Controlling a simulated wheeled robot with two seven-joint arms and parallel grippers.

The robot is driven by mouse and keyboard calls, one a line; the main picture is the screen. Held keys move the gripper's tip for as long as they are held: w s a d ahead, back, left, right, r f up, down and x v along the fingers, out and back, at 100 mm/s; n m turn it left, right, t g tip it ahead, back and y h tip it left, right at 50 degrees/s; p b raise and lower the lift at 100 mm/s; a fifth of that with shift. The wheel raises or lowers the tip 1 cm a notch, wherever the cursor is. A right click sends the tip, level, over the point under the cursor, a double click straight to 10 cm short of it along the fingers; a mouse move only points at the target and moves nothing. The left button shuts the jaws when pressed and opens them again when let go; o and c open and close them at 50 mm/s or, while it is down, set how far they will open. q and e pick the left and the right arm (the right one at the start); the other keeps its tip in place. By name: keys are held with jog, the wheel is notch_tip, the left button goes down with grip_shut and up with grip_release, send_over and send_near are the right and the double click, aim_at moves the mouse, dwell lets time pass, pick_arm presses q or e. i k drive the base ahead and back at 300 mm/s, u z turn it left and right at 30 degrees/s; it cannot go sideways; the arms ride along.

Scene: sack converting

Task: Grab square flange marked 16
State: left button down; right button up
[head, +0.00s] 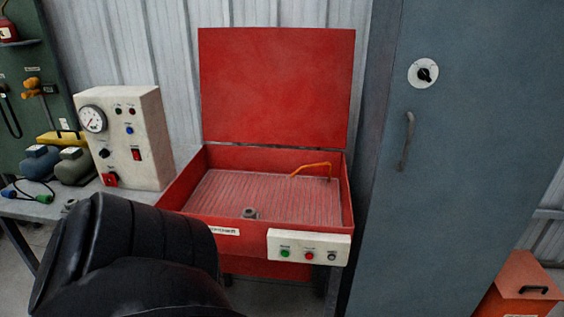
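A small grey metal part (250,213) sits inside the red wash basin (174,195), near the front wall of the basin. It could be a flange, but its shape is too small to tell and no number can be read on it. Another small grey piece (70,205) lies at the front of the grey bench, partly hidden behind my black arm link. No marking 16 is legible anywhere. Neither of my grippers shows; only a thick black arm link of mine fills the lower left.
The basin's red lid (277,88) stands open, and an orange spout (312,168) bends over its ribbed floor. A button box (308,247) juts from its front. A gauge panel (125,138) stands left on the bench (130,196). A grey cabinet (465,180) blocks the right.

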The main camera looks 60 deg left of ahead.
aim_at(249, 213)
jog(key=i, duration=0.85)
jog(key=u, duration=3.3)
